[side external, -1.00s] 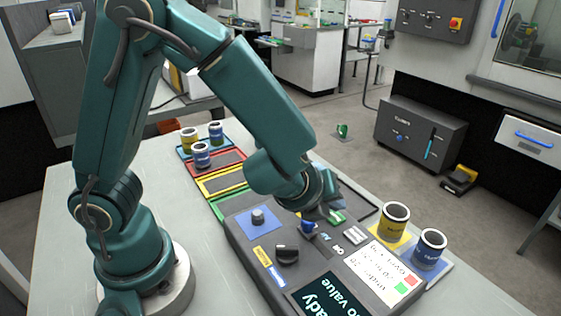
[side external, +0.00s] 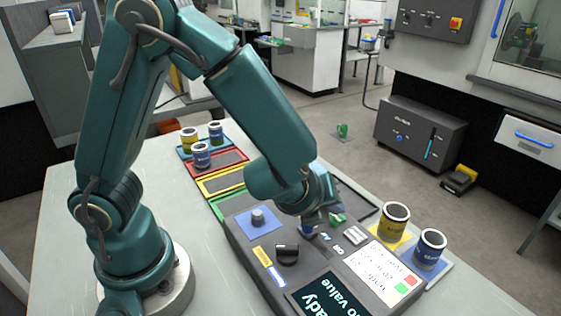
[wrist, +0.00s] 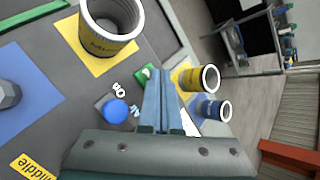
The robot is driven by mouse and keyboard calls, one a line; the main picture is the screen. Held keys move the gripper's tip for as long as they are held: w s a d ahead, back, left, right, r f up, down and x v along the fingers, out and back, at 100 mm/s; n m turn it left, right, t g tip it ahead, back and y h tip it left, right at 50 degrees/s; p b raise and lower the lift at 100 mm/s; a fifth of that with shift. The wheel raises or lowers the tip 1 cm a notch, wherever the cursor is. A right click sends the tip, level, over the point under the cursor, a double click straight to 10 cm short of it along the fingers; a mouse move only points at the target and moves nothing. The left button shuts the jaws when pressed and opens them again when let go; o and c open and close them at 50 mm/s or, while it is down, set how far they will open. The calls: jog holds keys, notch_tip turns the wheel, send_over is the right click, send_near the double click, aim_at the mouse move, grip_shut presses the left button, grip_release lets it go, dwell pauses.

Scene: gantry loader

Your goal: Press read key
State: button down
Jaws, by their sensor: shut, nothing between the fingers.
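The dark grey console (side external: 245,250) carries a small screen (side external: 328,296), a black knob (side external: 287,253) and a row of small keys. I cannot read which key is the read key. In the wrist view a round blue button (wrist: 114,111) lies left of my fingers, with small white lettering beside it. A green key (wrist: 146,75) shows just beyond it, partly hidden by the fingers. My gripper (wrist: 161,75) is shut and empty, pointing down at the console among these keys. In the side view my gripper (side external: 318,222) is low over the keys; whether it touches one is hidden.
A yellow can (side external: 395,222) and a blue can (side external: 430,250) stand at the console's right. A large yellow can (wrist: 110,30) stands near the keys in the wrist view. A grey knob (side external: 258,217) sits on a blue square. More cans (side external: 202,156) stand at the far left.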

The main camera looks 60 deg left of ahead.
aim_at(332, 220)
jog(key=shift+f, duration=0.4)
dwell(0.3)
jog(key=shift+r, duration=0.85)
jog(key=shift+r, duration=2.5)
